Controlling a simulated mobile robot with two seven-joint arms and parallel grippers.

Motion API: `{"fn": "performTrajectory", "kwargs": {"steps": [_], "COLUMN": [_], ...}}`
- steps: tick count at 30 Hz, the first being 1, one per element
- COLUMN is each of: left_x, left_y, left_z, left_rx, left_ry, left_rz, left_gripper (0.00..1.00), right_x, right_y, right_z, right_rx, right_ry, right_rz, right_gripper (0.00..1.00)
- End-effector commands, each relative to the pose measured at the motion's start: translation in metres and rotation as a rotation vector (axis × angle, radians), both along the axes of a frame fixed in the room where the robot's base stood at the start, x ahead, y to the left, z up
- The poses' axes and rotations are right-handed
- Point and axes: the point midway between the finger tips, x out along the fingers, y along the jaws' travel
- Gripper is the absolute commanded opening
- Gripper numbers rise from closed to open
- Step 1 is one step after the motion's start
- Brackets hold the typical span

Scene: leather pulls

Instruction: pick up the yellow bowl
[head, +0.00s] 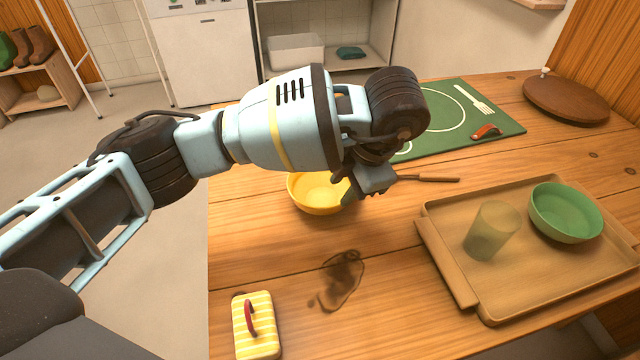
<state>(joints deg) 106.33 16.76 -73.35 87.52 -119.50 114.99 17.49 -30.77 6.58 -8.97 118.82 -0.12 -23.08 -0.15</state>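The yellow bowl (312,194) sits upright on the wooden table (290,260), near the table's left side. My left arm reaches over it from the left and hides its back edge. My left gripper (352,197) points down at the bowl's right rim. One dark finger overlaps the rim in this view; I cannot tell whether the fingers touch or close on it. My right gripper is not in view.
A wooden tray (510,297) at the right holds a green bowl (566,212) and a translucent cup (491,231). A green mat (500,122) lies behind. A yellow striped block (256,326) with a red handle lies in front. A brown utensil handle (430,179) lies right of my gripper.

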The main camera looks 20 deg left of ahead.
Motion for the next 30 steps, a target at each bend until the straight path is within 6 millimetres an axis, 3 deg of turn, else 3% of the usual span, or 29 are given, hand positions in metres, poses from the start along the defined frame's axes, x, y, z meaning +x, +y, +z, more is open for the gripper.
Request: {"fn": "performTrajectory", "kwargs": {"steps": [6,17,26,30], "left_x": [0.001,0.002,0.005,0.006], "left_y": [0.005,0.009,0.018,0.021], "left_z": [-0.015,-0.031,-0.069,-0.076], "left_rx": [0.0,-0.001,-0.001,-0.002], "left_ry": [0.002,0.003,0.004,0.001], "left_rz": [0.002,0.001,0.001,-0.001], "left_gripper": [0.31,0.31,0.31,0.31], "right_x": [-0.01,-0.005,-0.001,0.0], "right_y": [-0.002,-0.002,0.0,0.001], "right_z": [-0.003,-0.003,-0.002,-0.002], "right_rx": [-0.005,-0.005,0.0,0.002], "right_ry": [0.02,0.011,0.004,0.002], "right_rz": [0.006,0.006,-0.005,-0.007], "right_gripper": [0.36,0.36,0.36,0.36]}}
